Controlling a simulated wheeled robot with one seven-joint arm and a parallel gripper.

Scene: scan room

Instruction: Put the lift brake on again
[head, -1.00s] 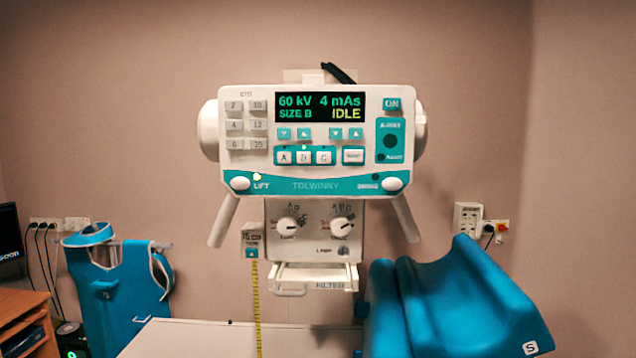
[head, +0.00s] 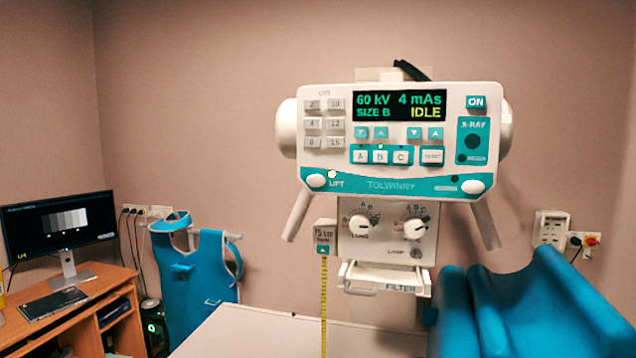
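The X-ray tube head (head: 440,158) hangs in front of the wall, with its control panel facing me. The white LIFT button (head: 316,181) is at the lower left of the panel, and a small light beside it (head: 332,174) glows pale. A matching white button (head: 473,187) is at the lower right, its label too small to read surely. The display (head: 400,106) reads 60 kV, 4 mAs, SIZE B, IDLE. A yellow measuring tape (head: 324,300) hangs below a tag reading 75 cm. My gripper is not in view.
A pale table (head: 260,335) lies below the tube head. Blue padded shapes (head: 540,310) stand at the lower right. A blue apron (head: 205,270) hangs at the left, beside a wooden desk (head: 115,285) with a monitor (head: 60,232). Two handles (head: 298,214) slant down from the tube head.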

